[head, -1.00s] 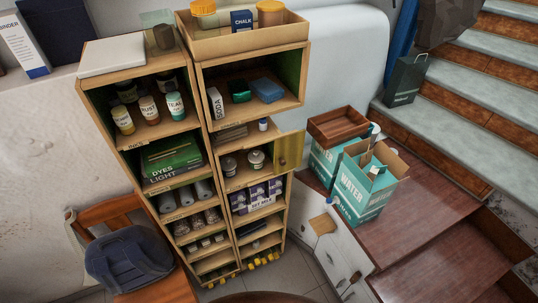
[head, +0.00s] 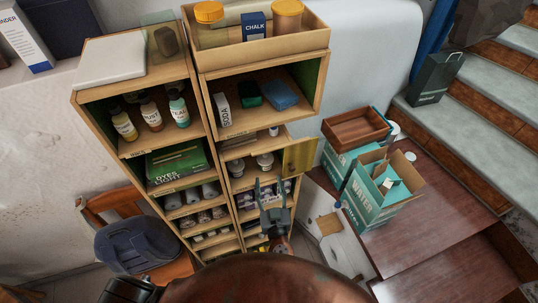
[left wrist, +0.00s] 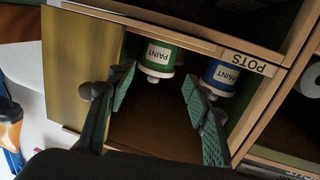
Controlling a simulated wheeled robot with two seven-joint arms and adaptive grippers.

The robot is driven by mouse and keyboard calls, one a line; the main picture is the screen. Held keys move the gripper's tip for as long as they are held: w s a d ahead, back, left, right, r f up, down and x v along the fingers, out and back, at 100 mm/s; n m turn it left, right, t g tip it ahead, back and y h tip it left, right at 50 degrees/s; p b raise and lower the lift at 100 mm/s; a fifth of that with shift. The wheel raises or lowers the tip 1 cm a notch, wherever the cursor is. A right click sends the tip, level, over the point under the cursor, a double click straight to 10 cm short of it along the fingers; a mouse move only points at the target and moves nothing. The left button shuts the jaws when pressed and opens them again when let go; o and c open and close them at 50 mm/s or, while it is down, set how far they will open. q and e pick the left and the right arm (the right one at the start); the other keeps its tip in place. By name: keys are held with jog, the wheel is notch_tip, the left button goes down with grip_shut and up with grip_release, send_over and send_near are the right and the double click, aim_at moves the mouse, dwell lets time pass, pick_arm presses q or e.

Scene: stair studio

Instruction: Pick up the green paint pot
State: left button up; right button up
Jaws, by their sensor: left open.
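The green paint pot (left wrist: 160,58) is a white-lidded pot with a green band and a PAINT label. It stands in the shelf compartment marked POTS, and the left wrist view shows it upside down. In the head view it is the small pot (head: 265,161) nearer the open door. A blue paint pot (left wrist: 221,77) stands beside it. My left gripper (head: 270,181) is open and empty in front of and below this compartment. In the left wrist view its two fingers (left wrist: 158,92) are spread, with the pots beyond them. My right gripper is not in view.
A yellow-green door (head: 299,156) stands open at the compartment's right. Shelf boards lie close above and below the pots. Packed shelves fill the unit around it. Water boxes (head: 380,190) and a wooden tray (head: 356,128) stand to the right.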

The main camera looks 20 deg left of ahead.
aim_at(266, 167)
pick_arm(q)
jog(key=x, duration=0.3)
jog(key=shift+p, duration=0.4)
jog(key=shift+a+r, duration=0.15)
jog(key=shift+r, duration=0.1)
jog(key=x, duration=0.1)
jog(key=p+x, duration=0.1)
jog(key=x, duration=0.1)
jog(key=p+x, duration=0.1)
jog(key=shift+w+d+f, duration=0.2)
jog(key=shift+w+f, duration=0.15)
jog(key=shift+w+a, duration=0.15)
jog(key=shift+w, duration=0.05)
jog(key=shift+a, duration=0.1)
jog(key=shift+w+f, duration=0.1)
jog(key=shift+f, duration=0.05)
jog(key=shift+c, duration=1.2)
jog(key=c, duration=0.6)
jog(key=shift+c, duration=0.7)
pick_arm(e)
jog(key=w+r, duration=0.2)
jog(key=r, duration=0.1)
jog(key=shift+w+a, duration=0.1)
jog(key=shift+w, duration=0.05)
